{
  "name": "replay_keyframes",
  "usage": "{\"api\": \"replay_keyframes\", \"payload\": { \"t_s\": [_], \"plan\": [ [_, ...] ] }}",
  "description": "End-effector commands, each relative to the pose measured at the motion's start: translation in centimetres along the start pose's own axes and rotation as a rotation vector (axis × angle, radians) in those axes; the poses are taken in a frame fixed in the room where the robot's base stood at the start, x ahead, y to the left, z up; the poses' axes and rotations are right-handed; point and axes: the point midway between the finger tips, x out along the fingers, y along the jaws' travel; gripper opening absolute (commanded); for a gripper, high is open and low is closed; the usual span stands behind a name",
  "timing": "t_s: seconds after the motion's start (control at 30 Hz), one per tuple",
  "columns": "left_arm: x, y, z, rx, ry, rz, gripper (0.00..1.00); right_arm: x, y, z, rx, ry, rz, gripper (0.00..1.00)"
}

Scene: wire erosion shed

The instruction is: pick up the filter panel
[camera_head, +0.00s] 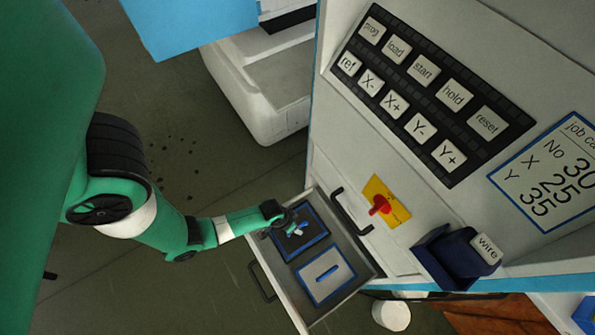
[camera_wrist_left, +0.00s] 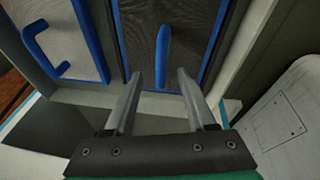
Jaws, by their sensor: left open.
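An open drawer (camera_head: 262,268) holds two blue-framed panels with blue handles. The darker panel (camera_head: 313,218) lies at the upper side and the lighter grey panel (camera_head: 340,267) beside it; I cannot tell which one the task means. My left gripper (camera_head: 299,231) is over the darker panel, partly covering it. In the left wrist view the gripper (camera_wrist_left: 158,75) is open and empty. The darker panel's upright handle (camera_wrist_left: 163,50) shows between and just beyond its fingertips; I cannot tell whether they straddle it. The lighter panel's handle (camera_wrist_left: 38,52) is at the left.
The machine front carries a drawer handle (camera_head: 351,212), a red knob (camera_head: 380,206) on a yellow plate, a key panel (camera_head: 432,92) and a blue wire holder (camera_head: 450,258). A white cylinder (camera_head: 391,315) stands below the drawer. Floor is open left of the drawer.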

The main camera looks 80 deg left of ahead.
Motion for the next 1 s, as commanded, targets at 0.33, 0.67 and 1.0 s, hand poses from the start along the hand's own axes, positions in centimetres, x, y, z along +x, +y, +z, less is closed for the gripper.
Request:
{"api": "replay_keyframes", "payload": {
  "t_s": [0.33,0.67,1.0],
  "plan": [
    [4.8,-0.1,0.0,0.001,0.000,0.000,0.56,-2.8,0.0,2.6,0.000,-0.001,0.000,0.95],
    [4.6,-0.1,0.0,0.000,0.000,0.000,0.24,-2.6,0.0,2.5,0.000,-0.001,0.000,0.95],
    [4.6,-0.1,0.0,0.000,0.000,0.000,0.00,-2.6,0.0,2.5,0.000,-0.001,0.000,0.95]
  ]
}}
